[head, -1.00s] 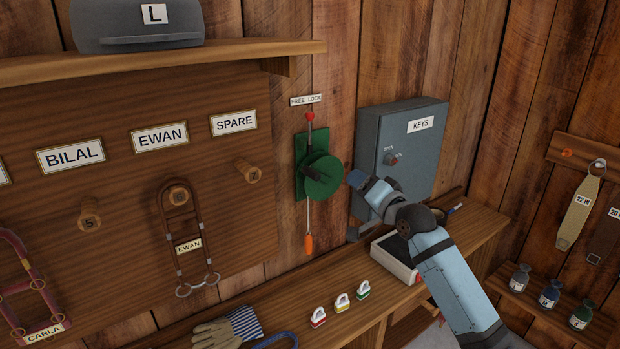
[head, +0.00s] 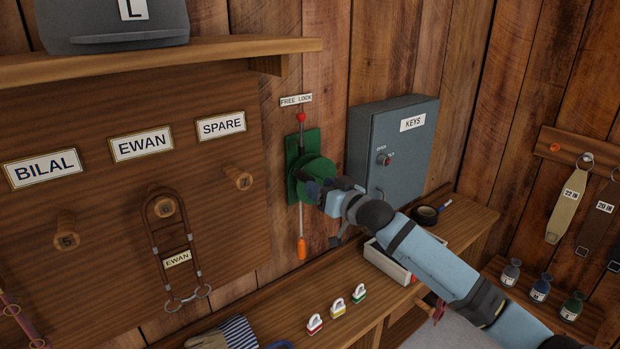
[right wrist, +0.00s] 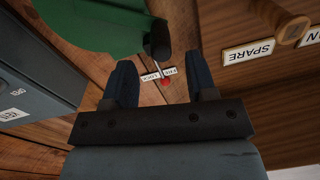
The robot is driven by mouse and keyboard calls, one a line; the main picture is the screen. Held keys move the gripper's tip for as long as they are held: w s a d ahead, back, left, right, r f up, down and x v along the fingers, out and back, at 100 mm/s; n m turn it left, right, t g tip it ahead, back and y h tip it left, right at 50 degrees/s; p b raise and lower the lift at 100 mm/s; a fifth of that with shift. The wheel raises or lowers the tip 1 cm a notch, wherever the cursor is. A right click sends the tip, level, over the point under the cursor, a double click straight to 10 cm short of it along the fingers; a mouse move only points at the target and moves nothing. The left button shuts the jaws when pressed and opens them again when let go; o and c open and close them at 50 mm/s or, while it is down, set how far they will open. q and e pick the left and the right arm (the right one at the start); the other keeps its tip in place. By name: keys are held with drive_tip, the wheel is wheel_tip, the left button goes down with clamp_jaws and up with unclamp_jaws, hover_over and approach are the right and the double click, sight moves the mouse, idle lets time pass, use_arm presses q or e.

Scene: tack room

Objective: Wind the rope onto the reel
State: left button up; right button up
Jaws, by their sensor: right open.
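The green reel (head: 316,170) is mounted on a green plate on the plank wall, under the FREE LOCK label (head: 296,100). A thin pale rope or rod (head: 301,222) runs vertically there, with a red knob (head: 301,118) at the top and an orange end (head: 302,249) below. My right gripper (head: 315,190) is at the reel's front and hides part of it. In the right wrist view its fingers (right wrist: 164,70) are open and empty. The reel's black crank handle (right wrist: 157,40) is just beyond the fingertips, apart from them. My left gripper is out of view.
The grey KEYS box (head: 395,150) is on the wall right of the reel. The peg board (head: 100,220) is at left, and a shelf (head: 200,57) juts out above.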

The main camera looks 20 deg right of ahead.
drive_tip(key=shift+x, duration=2.2)
drive_tip(key=shift+c, duration=0.2)
drive_tip(key=shift+p, duration=0.3)
clamp_jaws()
